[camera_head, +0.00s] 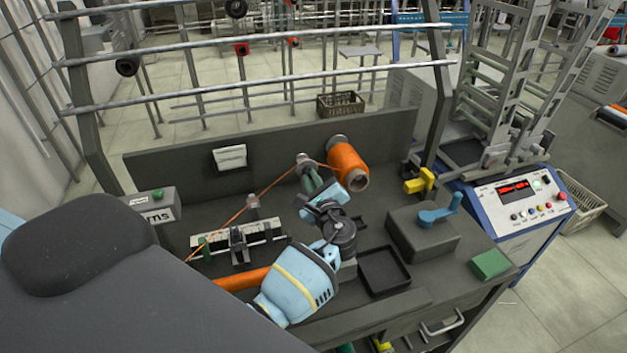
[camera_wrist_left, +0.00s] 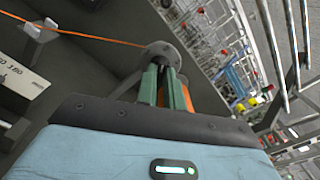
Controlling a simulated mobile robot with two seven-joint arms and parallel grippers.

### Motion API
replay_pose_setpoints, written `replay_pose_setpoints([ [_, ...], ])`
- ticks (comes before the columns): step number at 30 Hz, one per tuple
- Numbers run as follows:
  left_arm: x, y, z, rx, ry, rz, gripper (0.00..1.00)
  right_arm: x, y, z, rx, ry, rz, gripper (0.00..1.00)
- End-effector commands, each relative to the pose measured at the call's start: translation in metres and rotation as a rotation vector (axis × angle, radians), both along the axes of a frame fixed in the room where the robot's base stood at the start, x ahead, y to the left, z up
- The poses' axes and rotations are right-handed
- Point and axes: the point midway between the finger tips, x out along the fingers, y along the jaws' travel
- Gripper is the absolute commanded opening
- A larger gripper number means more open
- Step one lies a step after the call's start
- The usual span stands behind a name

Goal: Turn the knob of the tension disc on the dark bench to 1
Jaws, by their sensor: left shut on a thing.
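The tension disc (camera_head: 303,160) is a small grey round part on the dark upright panel at the back of the dark bench (camera_head: 200,190). An orange thread passes by it. My left gripper (camera_head: 309,174) reaches it from the front, with its green fingers shut on the disc's knob. In the left wrist view the grey disc (camera_wrist_left: 158,48) shows just beyond the green fingertips (camera_wrist_left: 163,72). The knob is mostly hidden between the fingers, and I cannot read any scale or mark on it. My right gripper is not in view.
An orange thread cone (camera_head: 347,162) sits close right of the disc. A winding unit (camera_head: 238,243) stands at left. A black tray (camera_head: 384,270), a dark box with a blue crank (camera_head: 438,212) and a green block (camera_head: 490,264) lie right. A control panel (camera_head: 518,200) stands beyond.

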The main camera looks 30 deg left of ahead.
Motion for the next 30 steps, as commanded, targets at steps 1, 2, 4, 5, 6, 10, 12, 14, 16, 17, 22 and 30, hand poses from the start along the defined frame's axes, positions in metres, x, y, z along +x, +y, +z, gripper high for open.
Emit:
replay_pose_setpoints([
  [1,0.000,0.000,-0.003,-0.020,-0.019,-0.001,0.00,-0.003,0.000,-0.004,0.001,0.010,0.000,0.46],
  [2,0.000,0.000,-0.003,-0.034,-0.035,-0.001,0.00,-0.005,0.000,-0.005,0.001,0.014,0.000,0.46],
  [4,0.000,0.000,-0.004,-0.069,-0.075,-0.002,0.00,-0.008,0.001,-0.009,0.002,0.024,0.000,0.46],
  [5,0.000,-0.001,-0.004,-0.086,-0.095,-0.001,0.00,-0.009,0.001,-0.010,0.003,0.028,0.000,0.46],
  [6,0.000,-0.001,-0.005,-0.109,-0.121,-0.001,0.00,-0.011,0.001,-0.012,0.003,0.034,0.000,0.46],
  [10,0.000,-0.001,-0.005,-0.189,-0.213,-0.001,0.00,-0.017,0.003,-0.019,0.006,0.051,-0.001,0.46],
  [12,0.000,-0.001,-0.005,-0.231,-0.264,-0.001,0.00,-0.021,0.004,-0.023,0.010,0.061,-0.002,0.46],
  [14,0.000,0.000,-0.005,-0.270,-0.309,0.000,0.00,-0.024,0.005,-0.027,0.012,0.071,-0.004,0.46],
  [16,0.000,0.000,-0.006,-0.312,-0.358,0.000,0.00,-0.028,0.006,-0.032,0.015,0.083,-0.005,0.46],
  [17,0.000,-0.001,-0.006,-0.331,-0.380,0.000,0.00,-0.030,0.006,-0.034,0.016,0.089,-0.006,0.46],
  [22,0.000,-0.001,-0.006,-0.427,-0.494,0.001,0.00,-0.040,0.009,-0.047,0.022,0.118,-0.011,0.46],
  [30,0.000,-0.001,-0.004,-0.547,-0.636,0.000,0.00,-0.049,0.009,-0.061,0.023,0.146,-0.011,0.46],
])
